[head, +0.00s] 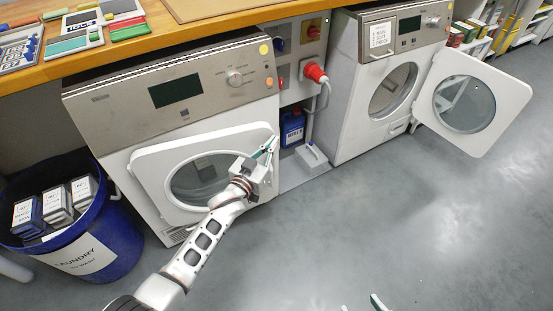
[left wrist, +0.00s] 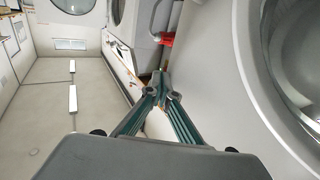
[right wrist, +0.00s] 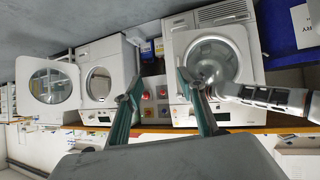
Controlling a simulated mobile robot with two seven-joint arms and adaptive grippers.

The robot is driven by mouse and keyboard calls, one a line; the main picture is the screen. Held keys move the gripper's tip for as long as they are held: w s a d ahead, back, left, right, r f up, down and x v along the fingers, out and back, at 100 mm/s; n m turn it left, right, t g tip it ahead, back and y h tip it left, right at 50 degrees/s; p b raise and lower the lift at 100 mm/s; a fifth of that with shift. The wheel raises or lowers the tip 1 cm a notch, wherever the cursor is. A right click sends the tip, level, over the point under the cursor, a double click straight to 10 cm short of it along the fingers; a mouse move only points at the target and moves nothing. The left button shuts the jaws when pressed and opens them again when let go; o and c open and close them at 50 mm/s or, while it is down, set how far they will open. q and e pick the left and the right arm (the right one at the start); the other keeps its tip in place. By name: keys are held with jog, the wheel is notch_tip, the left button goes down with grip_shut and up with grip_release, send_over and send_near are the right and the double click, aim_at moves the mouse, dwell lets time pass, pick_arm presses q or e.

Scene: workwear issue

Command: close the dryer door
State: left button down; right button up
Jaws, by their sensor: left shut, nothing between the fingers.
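The left machine (head: 112,102), with a dark display and one knob, has a white door (head: 152,166) with a round window. That door lies flat or nearly flat against the front; I cannot tell whether it is latched. In the left wrist view the door (left wrist: 244,85) fills the right side. My left gripper (head: 270,146) is shut and empty in front of the door's right edge; its fingertips (left wrist: 160,88) are close to it, contact unclear. The right machine (head: 345,95) has its door (head: 505,112) swung wide open. My right gripper (right wrist: 165,95) is open and empty.
A blue laundry bin (head: 120,235) holding boxes stands left of the left machine. Between the machines are a red plug (head: 315,72) and a blue canister (head: 292,128). A wooden counter (head: 210,22) runs above. The grey floor (head: 400,210) in front is clear.

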pick_arm(q)
jog(key=w+a+n+y+b, duration=0.1)
jog(key=w+a+b, duration=0.1)
jog(key=w, duration=0.6)
jog(key=shift+w+a+r+t+b, duration=0.15)
jog(key=shift+w+a+t+b, duration=0.2)
jog(key=shift+a, duration=0.5)
pick_arm(e)
jog(key=shift+m+t+y, duration=0.4)
jog(key=shift+m, duration=0.1)
jog(key=w+a+r, duration=0.1)
jog(key=a+r, duration=0.1)
jog(key=shift+w+a+r, duration=0.35)
jog(key=shift+w+a, duration=0.05)
